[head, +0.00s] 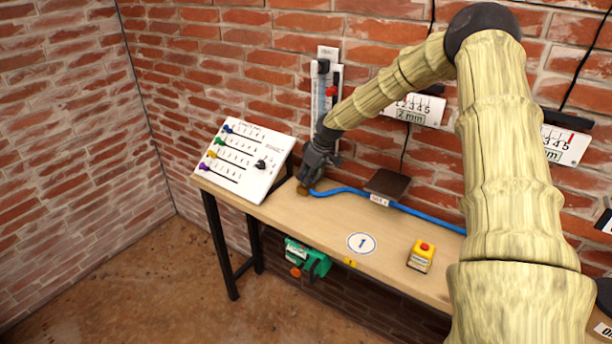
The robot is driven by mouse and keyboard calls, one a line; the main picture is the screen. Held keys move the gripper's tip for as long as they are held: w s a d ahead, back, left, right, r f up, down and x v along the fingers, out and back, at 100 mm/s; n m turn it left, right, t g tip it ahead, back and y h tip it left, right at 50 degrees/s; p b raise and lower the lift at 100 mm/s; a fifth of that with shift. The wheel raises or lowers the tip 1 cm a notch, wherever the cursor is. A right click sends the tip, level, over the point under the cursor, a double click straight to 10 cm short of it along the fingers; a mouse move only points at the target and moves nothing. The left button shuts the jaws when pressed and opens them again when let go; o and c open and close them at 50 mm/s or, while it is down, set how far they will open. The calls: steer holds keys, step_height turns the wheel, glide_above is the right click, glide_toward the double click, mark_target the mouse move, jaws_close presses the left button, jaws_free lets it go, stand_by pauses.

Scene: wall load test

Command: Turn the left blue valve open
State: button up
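My gripper (305,180) points down at the back of the wooden table (300,218), right of the white slanted board. A small brass-coloured piece (302,189) shows right under its fingertips. A blue hose (345,190) starts beside this piece and runs right along the table. I cannot make out a blue valve handle; the gripper may hide it. The fingers are small and dark here, so I cannot tell whether they are open, shut or touching the piece.
The white board (242,160) with coloured knobs stands left of my gripper. A clear vertical gauge (325,90) hangs on the brick wall behind. A dark plate (387,184) stands over the hose. A yellow box with a red button (421,257) sits right. The table's front is mostly free.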

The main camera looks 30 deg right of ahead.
steer(key=o, duration=0.3)
steer(key=shift+s+d, duration=0.1)
steer(key=shift+d, duration=0.05)
steer(key=shift+a, duration=0.2)
steer(key=shift+v, duration=5.95)
steer(key=shift+d, duration=0.15)
